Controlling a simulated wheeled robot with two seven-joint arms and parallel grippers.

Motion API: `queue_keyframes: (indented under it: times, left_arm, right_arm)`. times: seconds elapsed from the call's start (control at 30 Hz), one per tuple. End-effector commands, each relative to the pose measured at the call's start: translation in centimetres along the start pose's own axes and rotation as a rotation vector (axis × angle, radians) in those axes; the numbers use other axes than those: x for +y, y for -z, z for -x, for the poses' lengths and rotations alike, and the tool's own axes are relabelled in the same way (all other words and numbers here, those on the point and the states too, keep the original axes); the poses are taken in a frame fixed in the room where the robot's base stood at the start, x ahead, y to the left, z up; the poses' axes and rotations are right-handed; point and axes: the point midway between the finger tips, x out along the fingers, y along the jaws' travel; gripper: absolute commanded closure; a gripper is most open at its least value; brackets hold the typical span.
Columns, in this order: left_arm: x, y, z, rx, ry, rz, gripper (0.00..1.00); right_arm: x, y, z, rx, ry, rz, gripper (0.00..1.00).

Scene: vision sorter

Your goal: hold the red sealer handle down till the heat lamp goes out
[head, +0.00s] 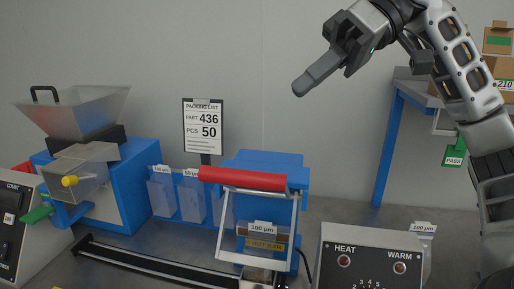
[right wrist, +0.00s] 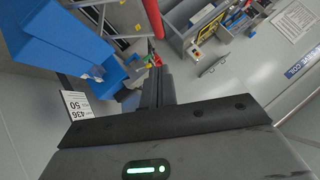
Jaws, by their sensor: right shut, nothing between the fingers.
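The red sealer handle (head: 243,179) is a thick bar on two metal arms, standing raised above the sealer base. A blue machine body (head: 262,165) stands behind it. The control box (head: 372,250) at the front right has a HEAT lamp (head: 344,260) and a WARM lamp (head: 399,268). Both look reddish; I cannot tell clearly whether either is lit. My right gripper (head: 300,88) is shut and empty, in the air above and to the right of the handle, well apart from it. Its fingers also show in the right wrist view (right wrist: 155,87). My left gripper is not in view.
A blue machine with a grey hopper (head: 80,112) stands at the left. A packing list (head: 203,127) reads part 436, 50 pieces. Clear bag holders (head: 192,202) stand behind the sealer. A blue-legged bench (head: 388,150) with boxes (head: 500,72) is at the right.

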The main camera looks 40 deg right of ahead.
Motion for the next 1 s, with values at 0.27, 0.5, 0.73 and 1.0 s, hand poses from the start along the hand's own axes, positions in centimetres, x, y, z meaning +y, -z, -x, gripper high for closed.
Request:
queue_keyframes:
  times: [0.27, 0.5, 0.73, 1.0]
  left_arm:
    - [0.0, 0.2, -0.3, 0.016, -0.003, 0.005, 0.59]
    - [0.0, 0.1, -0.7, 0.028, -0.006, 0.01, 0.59]
    - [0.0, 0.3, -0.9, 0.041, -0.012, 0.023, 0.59]
    - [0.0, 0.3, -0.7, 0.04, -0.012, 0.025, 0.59]
  right_arm:
    - [0.1, -0.2, -5.8, -0.006, 0.001, 0.0, 1.0]
    - [0.3, -1.4, -10.1, -0.004, -0.004, -0.002, 1.0]
    - [0.1, -2.8, -11.5, -0.003, -0.002, -0.001, 1.0]
    - [0.0, -2.9, -11.7, -0.002, -0.001, 0.0, 1.0]
